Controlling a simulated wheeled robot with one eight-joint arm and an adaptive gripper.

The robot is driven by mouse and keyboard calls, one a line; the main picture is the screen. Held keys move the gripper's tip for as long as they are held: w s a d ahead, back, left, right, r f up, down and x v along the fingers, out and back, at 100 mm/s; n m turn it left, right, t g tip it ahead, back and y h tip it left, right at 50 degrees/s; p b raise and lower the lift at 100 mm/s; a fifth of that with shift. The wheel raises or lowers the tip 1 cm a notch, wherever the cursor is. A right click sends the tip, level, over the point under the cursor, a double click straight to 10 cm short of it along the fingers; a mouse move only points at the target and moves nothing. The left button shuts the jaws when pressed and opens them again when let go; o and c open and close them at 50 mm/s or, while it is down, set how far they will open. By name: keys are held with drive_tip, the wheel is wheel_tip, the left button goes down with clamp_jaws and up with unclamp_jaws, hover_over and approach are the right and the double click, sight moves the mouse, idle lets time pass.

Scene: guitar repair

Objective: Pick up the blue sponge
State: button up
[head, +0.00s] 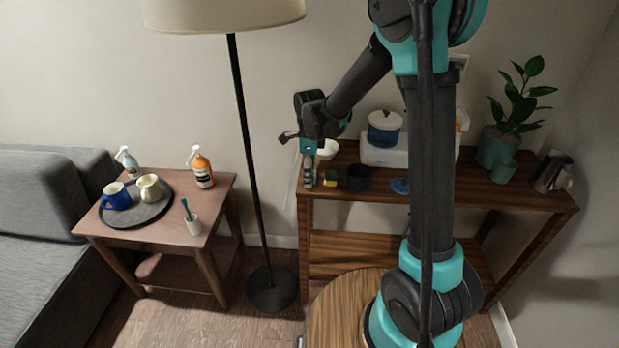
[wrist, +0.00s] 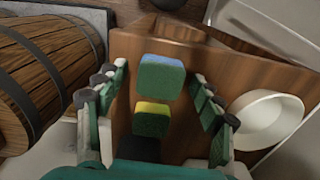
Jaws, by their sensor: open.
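The blue sponge (wrist: 161,78), a small block with a blue upper part and a greenish side, lies on the wooden shelf top in the wrist view. My gripper (wrist: 160,82) is open, with one finger on each side of the sponge and gaps between. I cannot tell its height above the sponge. In the head view my gripper (head: 309,176) hangs over the left end of the wooden console, and I cannot make out the blue sponge there. A yellow and green sponge (wrist: 151,120) sits just below the blue one in the wrist view; it also shows in the head view (head: 330,179).
A white bowl (wrist: 266,121) stands right of my fingers. A black cup (head: 358,178), a blue dish (head: 400,186), a blue pot (head: 384,128) and a plant (head: 515,105) share the console (head: 475,197). A floor lamp (head: 243,130) stands left of it.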

drive_tip(key=c, duration=0.7)
drive_tip(key=shift+c, duration=0.2)
drive_tip(key=shift+r, duration=0.1)
wheel_tip(320, 180, up, 10)
drive_tip(key=shift+o, duration=0.5)
drive_tip(key=c, duration=0.5)
